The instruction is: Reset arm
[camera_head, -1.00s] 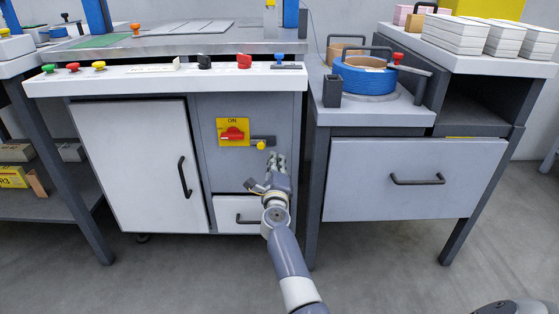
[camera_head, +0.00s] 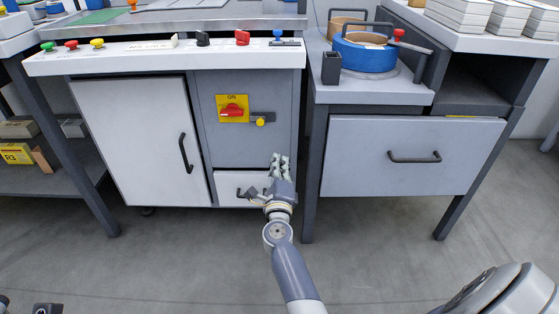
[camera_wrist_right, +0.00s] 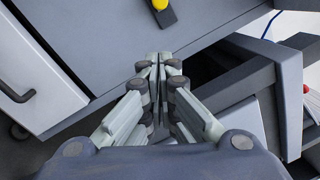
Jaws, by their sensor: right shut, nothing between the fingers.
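My right gripper (camera_head: 279,162) is in front of the machine cabinet, below the yellow ON switch plate (camera_head: 232,100) with its red knob. Its fingers point up and away, and they are shut and empty. In the right wrist view the gripper (camera_wrist_right: 158,62) shows its two fingertips pressed together, with nothing between them. A small white drawer (camera_head: 228,184) with a dark handle is just behind and left of the gripper in the head view, partly hidden by it.
A cabinet door (camera_head: 135,135) with a black handle is on the left. A grey drawer (camera_head: 420,172) is on the right, under a blue strap roll (camera_head: 365,55). The white control panel (camera_head: 130,58) carries several buttons. The floor (camera_head: 390,250) in front is clear.

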